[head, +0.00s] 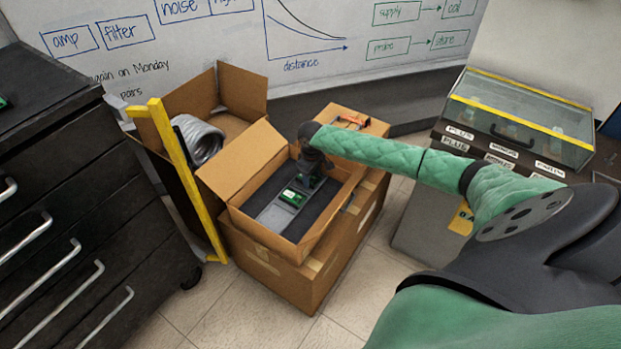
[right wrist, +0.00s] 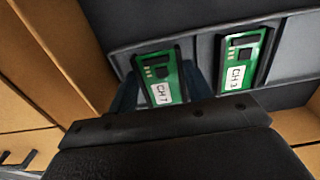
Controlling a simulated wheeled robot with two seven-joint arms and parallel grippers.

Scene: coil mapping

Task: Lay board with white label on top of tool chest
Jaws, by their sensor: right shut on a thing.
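My right gripper (head: 308,175) reaches down into the open cardboard box (head: 240,222). In the right wrist view its fingers lie on either side of a green board with a white "CH 7" label (right wrist: 162,78), and it is shut on that board. The board is still at the grey slotted rack (head: 271,215). A second green board with a white "CH 3" label (right wrist: 241,58) sits beside it in the rack. The black tool chest (head: 50,190) with silver handles stands at the left. A small green item (head: 3,102) shows on its top, cut by the picture's edge. My left gripper is not in view.
The open box stands on another carton (head: 270,265). An orange-handled tool (head: 352,121) lies behind it. Another open carton with a silver coiled hose (head: 199,140) and a yellow frame (head: 175,150) stand between box and chest. A glass-lidded case (head: 520,120) is at right.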

